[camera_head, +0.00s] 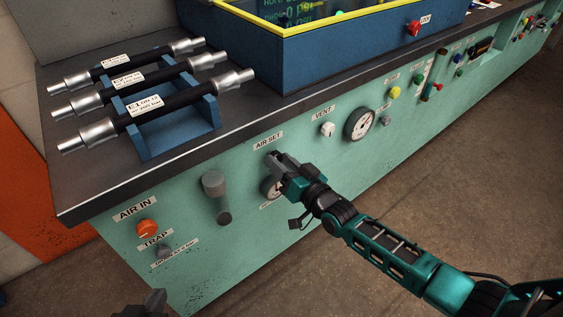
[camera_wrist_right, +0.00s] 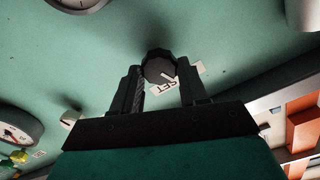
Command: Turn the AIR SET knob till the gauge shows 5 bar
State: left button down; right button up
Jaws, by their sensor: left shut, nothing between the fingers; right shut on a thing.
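The AIR SET knob is a dark round knob (camera_wrist_right: 158,64) on the green panel, between the fingertips of my right gripper (camera_wrist_right: 159,80) in the right wrist view. In the head view my right gripper (camera_head: 274,159) is at the panel just below the AIR SET label (camera_head: 268,141), hiding the knob. The gauge (camera_head: 267,188) under it is partly covered by my gripper, and its needle cannot be read. The gauge's edge also shows at the top of the right wrist view (camera_wrist_right: 80,3). My left gripper (camera_head: 153,300) is shut and empty at the bottom edge of the head view.
To the right are the VENT knob (camera_head: 327,129) and a larger gauge (camera_head: 359,124). Hoses on a blue rack (camera_head: 180,137) lie above.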

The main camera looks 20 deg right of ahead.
jog(key=shift+m, duration=0.7)
jog(key=shift+f, duration=0.1)
jog(key=o, duration=1.1)
jog(key=shift+c, duration=0.2)
jog(key=p+v, duration=0.2)
jog(key=v, duration=1.1)
